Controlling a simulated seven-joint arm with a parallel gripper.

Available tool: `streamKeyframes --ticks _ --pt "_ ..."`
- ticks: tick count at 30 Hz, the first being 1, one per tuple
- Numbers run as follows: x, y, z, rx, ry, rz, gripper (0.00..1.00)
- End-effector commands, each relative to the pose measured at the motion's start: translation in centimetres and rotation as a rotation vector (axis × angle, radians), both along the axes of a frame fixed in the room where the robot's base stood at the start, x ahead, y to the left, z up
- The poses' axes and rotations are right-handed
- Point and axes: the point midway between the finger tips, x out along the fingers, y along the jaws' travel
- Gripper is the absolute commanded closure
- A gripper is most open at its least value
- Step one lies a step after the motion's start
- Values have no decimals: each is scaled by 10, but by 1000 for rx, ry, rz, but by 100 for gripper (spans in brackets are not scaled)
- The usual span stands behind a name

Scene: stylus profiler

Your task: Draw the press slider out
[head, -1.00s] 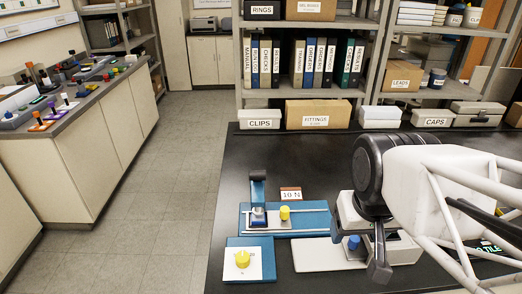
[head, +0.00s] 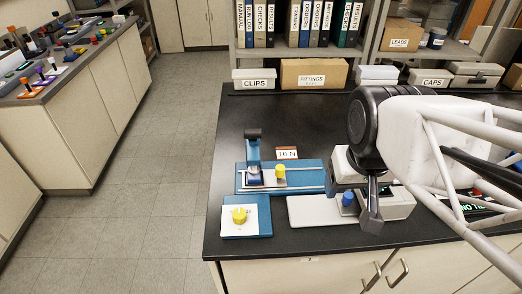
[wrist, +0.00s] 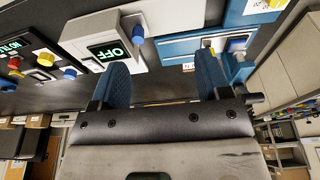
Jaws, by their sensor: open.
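The press is a long blue base (head: 310,172) with a blue upright post (head: 253,148) near its left end. The press slider, a small grey plate (head: 266,181) with a yellow knob (head: 280,171), sits on the rail beside the post. My gripper (head: 371,212) is to the right of the knob, near the white instrument, apart from the slider. In the wrist view my gripper's two blue-padded fingers (wrist: 163,82) are spread with nothing between them. The yellow knob (wrist: 207,43) shows there beyond the right finger. My gripper and wrist hide the press's right end in the head view.
A blue box with a yellow dial (head: 239,215) stands in front of the press. A white instrument (head: 395,205) with a blue knob (head: 347,199) is below my arm; its screen reads OFF (wrist: 108,51). A 10 N card (head: 287,153) stands behind. The black bench (head: 250,110) is clear at the back.

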Motion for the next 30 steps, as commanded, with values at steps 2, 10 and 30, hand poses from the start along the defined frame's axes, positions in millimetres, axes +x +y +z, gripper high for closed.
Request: streamKeyframes --ticks 2,10,30 --pt "0 0 0 0 0 0 30" --pt "0 0 0 0 0 0 31" --pt "50 16 -2 43 137 -48 49"
